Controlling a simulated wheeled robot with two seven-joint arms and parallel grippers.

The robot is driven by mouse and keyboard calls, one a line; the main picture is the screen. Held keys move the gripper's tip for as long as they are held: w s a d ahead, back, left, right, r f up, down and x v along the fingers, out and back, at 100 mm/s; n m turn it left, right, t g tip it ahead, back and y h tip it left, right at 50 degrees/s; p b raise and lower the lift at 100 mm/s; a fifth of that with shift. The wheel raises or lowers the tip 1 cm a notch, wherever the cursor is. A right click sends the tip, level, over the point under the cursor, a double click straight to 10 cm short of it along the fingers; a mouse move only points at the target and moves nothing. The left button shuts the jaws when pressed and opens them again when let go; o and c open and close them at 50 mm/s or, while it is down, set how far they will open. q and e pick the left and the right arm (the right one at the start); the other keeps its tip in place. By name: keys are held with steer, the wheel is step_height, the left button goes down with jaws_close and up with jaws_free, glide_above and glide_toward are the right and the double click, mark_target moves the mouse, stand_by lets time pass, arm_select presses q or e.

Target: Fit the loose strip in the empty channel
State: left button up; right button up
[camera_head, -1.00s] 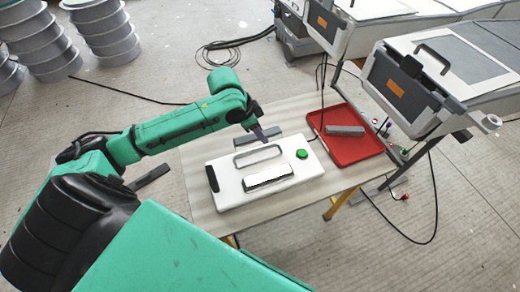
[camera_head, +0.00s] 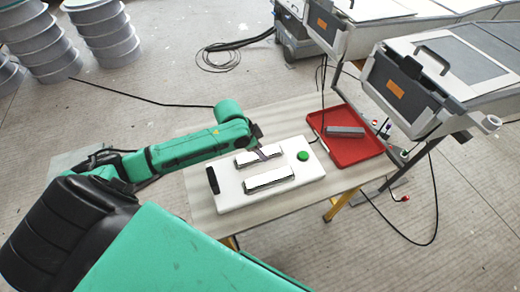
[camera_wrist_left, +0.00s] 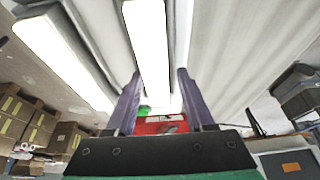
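A white mould board (camera_head: 225,195) with a black end and a green button (camera_head: 303,156) lies on the table. Its near channel holds a bright-topped strip (camera_head: 268,180). The loose strip (camera_head: 246,159) lies along the far channel, its top also bright. I cannot tell whether it is seated or just above. My right gripper is not in view.
A red tray (camera_head: 365,151) with a grey strip (camera_head: 345,131) in it stands right of the board. Grey machines (camera_head: 420,85) stand close beyond the tray. Bare tabletop (camera_head: 265,215) shows at the front. Cables lie on the floor.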

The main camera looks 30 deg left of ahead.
arm_select(q)
steer(key=shift+s+f, duration=0.2)
steer(key=shift+f, duration=0.1)
steer(key=shift+r, duration=0.4)
steer(key=p+v, duration=0.1)
steer(key=v, duration=1.1)
steer(key=shift+w, duration=0.3)
steer(key=shift+r, duration=0.15)
